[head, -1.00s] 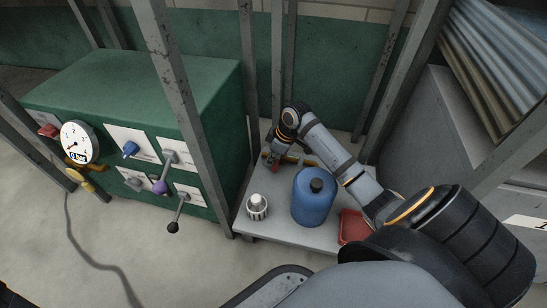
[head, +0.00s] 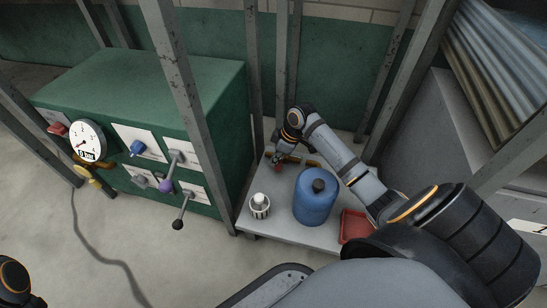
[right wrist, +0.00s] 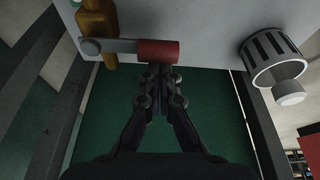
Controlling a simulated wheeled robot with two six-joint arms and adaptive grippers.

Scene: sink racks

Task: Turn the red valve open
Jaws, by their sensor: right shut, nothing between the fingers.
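The red valve handle (right wrist: 158,51) is a red cylinder on the end of a grey lever. The lever runs sideways from a brass fitting (right wrist: 97,22) in the right wrist view. In the head view the brass pipe (head: 308,162) lies at the back of the grey shelf, and the red handle (head: 278,168) shows small beside it. My right gripper (right wrist: 160,70) is shut and empty. Its fingertips are at the edge of the red handle; I cannot tell if they touch. In the head view my right gripper is small and partly hidden by my wrist. My left gripper is out of view.
A blue canister (head: 315,198), a white-capped ribbed container (head: 260,205) and a red tray (head: 354,226) stand on the shelf (head: 290,228). Metal posts rise around it. A green cabinet (head: 205,85) with a gauge (head: 87,139) and several levers stands at left.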

